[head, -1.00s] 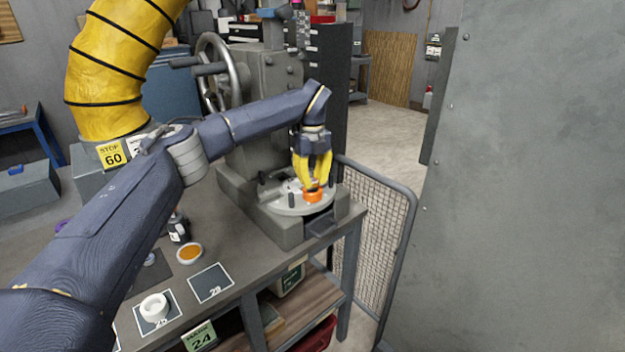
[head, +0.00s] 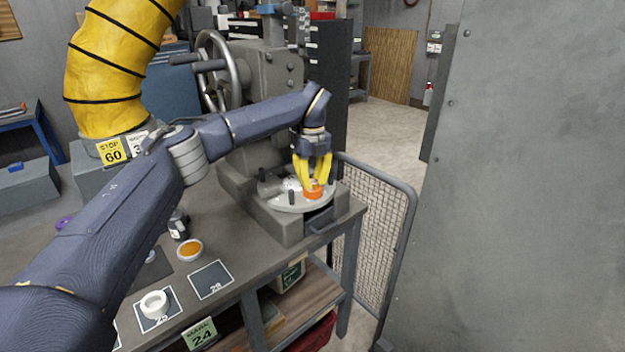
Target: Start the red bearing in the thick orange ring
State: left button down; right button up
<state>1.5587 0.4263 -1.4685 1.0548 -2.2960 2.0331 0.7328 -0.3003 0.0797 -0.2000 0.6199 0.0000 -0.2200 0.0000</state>
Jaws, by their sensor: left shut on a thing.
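The thick orange ring (head: 314,193) lies on the round grey plate (head: 287,206) of the press at the back right of the bench. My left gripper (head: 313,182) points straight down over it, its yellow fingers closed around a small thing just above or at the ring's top. That thing is the red bearing, mostly hidden by the fingertips. I cannot tell whether it sits inside the ring's opening. My right gripper is not in view.
The grey press (head: 258,105) with its handwheel stands behind the plate. Short dark pegs rise from the plate near the ring. A white ring (head: 154,304) and a dish of orange powder (head: 189,250) are on the bench. A mesh guard (head: 372,225) stands at right.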

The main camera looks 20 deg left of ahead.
pick_arm(q)
jog(key=shift+f, duration=0.15)
jog(key=c, duration=1.2)
grip_release()
jog(key=shift+c, duration=0.2)
notch_tip(320, 180, up, 12)
